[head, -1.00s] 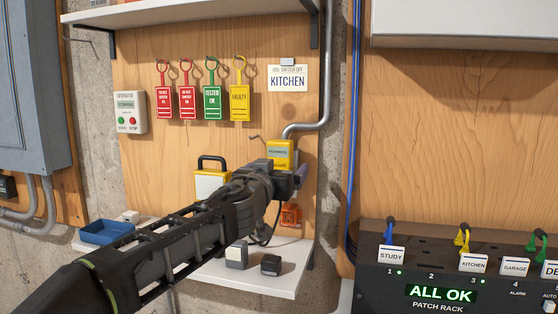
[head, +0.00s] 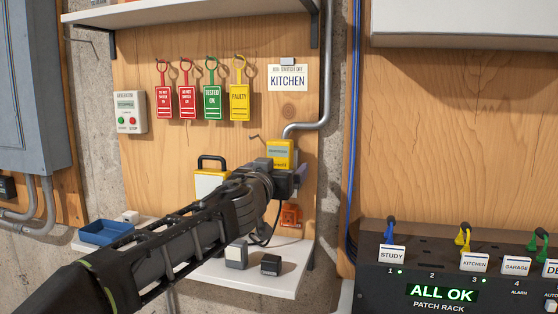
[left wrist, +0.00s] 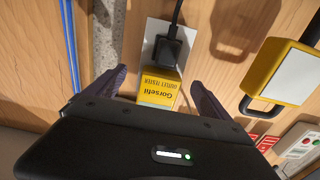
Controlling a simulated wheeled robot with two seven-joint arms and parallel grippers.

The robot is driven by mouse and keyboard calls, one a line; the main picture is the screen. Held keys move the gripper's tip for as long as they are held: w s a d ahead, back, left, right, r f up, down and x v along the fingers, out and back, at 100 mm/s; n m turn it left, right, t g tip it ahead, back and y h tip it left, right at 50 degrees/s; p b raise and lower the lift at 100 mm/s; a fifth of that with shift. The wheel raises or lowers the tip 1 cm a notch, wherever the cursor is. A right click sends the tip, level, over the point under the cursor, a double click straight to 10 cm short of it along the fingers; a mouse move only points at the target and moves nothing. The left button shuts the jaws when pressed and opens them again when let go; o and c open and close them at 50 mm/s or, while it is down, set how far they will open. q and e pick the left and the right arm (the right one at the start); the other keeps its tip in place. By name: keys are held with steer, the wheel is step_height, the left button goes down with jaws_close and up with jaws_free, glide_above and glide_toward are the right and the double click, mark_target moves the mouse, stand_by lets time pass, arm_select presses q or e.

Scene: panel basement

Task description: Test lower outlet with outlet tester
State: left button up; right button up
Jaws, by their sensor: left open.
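The yellow outlet tester (left wrist: 160,86) sits at the upper part of the white outlet plate (left wrist: 153,38); its lettering shows in the left wrist view. In the head view the tester (head: 280,151) shows as a yellow block with a small display, just above my gripper. A black plug (left wrist: 173,50) with a cord is in the plate beside the tester, on its lower side as the wall stands. My left gripper (left wrist: 158,90) is open, its two fingers on either side of the tester with gaps visible. In the head view my left gripper (head: 298,178) hides the plate. My right gripper is not in view.
Hanging tags (head: 212,102) are above; the patch rack (head: 450,285) is right.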

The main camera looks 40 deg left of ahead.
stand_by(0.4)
arm_select(q)
jaws_close()
stand_by(0.9)
steer(key=shift+s, duration=0.1)
steer(key=shift+b+v, duration=0.8)
steer(key=shift+v, duration=2.1)
